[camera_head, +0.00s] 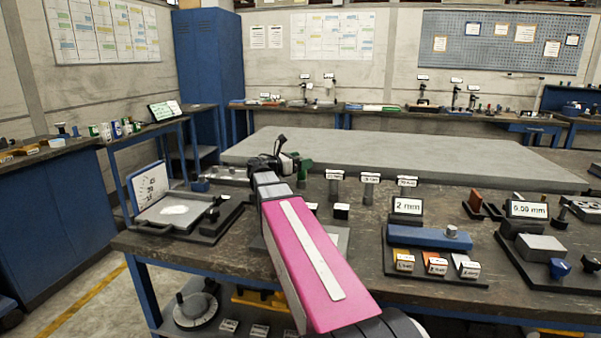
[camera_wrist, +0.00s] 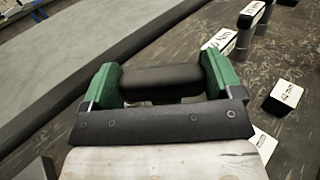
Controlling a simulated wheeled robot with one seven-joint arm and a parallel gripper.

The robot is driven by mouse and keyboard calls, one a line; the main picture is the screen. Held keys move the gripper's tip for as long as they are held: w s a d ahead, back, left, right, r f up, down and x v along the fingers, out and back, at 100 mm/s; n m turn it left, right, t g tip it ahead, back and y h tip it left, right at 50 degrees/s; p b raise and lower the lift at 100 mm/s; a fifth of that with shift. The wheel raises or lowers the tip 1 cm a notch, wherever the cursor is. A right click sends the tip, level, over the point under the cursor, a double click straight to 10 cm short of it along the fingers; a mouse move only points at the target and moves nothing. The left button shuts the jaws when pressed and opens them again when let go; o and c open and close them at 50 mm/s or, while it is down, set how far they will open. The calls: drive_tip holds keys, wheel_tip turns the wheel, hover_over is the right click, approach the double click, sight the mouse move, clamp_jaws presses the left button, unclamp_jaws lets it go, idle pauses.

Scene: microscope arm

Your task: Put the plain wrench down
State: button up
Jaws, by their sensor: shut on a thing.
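My gripper (camera_wrist: 160,78) has two green fingers in the wrist view and is shut on a dark grey bar (camera_wrist: 158,80) that spans between them. This bar seems to be the plain wrench; its ends and full shape are hidden by the fingers and gripper body. In the head view my gripper (camera_head: 287,163) is over the back-left part of the dark workbench (camera_head: 362,240), beyond my pink forearm. I cannot tell whether the wrench touches the bench.
Small labelled posts (camera_head: 370,188) stand right of my gripper. A blue block (camera_head: 428,237) and a "2 mm" display (camera_head: 407,206) are on the right.

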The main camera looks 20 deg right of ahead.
sight(300, 180)
drive_tip(key=shift+s+f, duration=0.1)
drive_tip(key=shift+f, duration=1.95)
drive_tip(key=shift+f, duration=0.1)
drive_tip(key=o, duration=1.1)
drive_tip(key=shift+a, duration=0.15)
drive_tip(key=s+a, duration=0.2)
drive_tip(key=a, duration=0.9)
drive_tip(key=shift+s+a, duration=0.15)
drive_tip(key=shift+a, duration=0.05)
